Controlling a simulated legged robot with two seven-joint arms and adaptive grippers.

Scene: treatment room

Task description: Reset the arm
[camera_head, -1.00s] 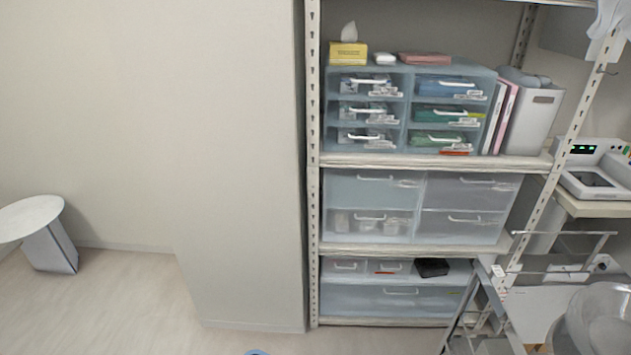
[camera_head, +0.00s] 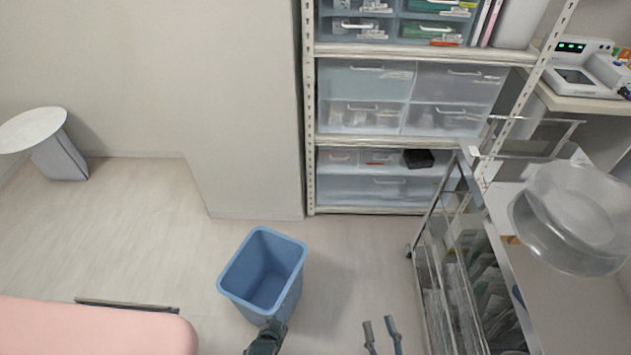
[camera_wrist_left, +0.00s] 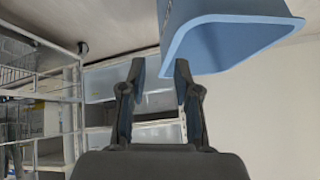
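My left gripper (camera_head: 266,340) shows as a dark shape at the bottom edge of the head view, just in front of the blue bin (camera_head: 234,298). In the left wrist view my left gripper (camera_wrist_left: 160,68) has its two fingers apart with nothing between them. The bin (camera_wrist_left: 225,45) appears there beside the right-hand finger; I cannot tell if they touch. My right gripper (camera_head: 379,328) shows at the bottom of the head view as two separated fingertips, open and empty, to the right of the bin.
A metal trolley (camera_head: 525,285) with a clear bowl (camera_head: 575,220) stands at right. A shelf rack (camera_head: 420,142) with drawers is behind. A pink padded surface (camera_head: 90,325) is at lower left, and a round-topped stool (camera_head: 35,130) at far left. The floor (camera_head: 130,230) between is clear.

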